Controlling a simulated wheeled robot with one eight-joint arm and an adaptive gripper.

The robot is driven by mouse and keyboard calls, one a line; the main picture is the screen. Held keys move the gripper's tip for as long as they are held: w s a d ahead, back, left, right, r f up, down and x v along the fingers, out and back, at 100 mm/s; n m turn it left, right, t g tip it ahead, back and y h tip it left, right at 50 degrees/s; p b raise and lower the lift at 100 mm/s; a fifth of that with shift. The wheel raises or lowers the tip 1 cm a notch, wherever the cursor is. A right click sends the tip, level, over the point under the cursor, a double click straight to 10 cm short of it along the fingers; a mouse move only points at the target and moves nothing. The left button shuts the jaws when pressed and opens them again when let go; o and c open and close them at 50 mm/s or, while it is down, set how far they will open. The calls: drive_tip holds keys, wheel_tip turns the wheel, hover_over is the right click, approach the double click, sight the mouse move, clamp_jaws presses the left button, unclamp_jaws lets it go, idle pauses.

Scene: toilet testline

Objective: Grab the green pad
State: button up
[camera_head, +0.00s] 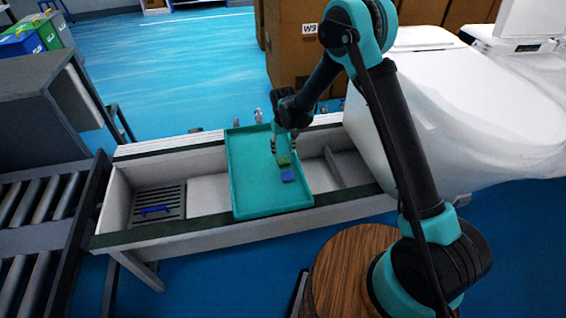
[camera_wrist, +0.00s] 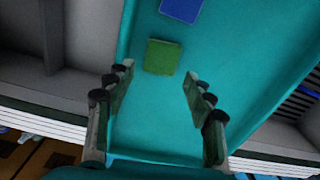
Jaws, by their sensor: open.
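The green pad (camera_head: 283,160) lies flat in the teal tray (camera_head: 250,185), near the tray's right side. In the wrist view the green pad (camera_wrist: 162,57) lies just beyond the fingertips, roughly between their lines. My gripper (camera_head: 284,144) is above the tray at the pad's far side. In the wrist view my gripper (camera_wrist: 158,82) has its fingers spread apart with nothing between them. A blue pad (camera_head: 288,175) lies close to the green pad, on the near side; it also shows in the wrist view (camera_wrist: 181,9).
The tray rests across a grey trough (camera_head: 208,188) with side walls and a divider at right. A blue-handled item (camera_head: 155,210) lies on a grate in the left compartment. A white toilet (camera_head: 430,95) stands at right, and cardboard boxes (camera_head: 290,60) stand behind.

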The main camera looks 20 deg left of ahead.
sight(283, 160)
drive_tip(key=f, duration=0.5)
drive_tip(key=shift+s, duration=0.2)
drive_tip(key=c, duration=0.5)
